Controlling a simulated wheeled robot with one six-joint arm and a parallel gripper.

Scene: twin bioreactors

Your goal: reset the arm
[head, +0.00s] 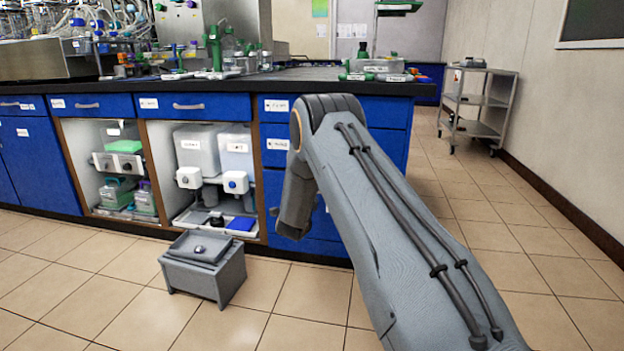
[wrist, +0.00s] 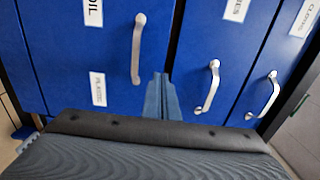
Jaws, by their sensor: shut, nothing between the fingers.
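My arm (head: 400,220) rises from the lower right of the head view to an elbow in front of the blue bench cabinets, then bends down. My gripper is not clearly visible in the head view. In the wrist view my gripper (wrist: 160,98) shows as two narrow blue-grey fingers, pressed together and empty. Beyond the fingers are blue cabinet fronts (wrist: 185,60) with silver handles (wrist: 138,48) and white labels. I cannot tell how far the fingertips are from these fronts.
A dark-topped bench (head: 290,82) carries bottles and lab equipment. A grey step stool (head: 205,280) stands on the tiled floor at the lower left. Open bays below the bench hold containers (head: 197,150). A metal cart (head: 478,105) stands by the right wall. The floor between is clear.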

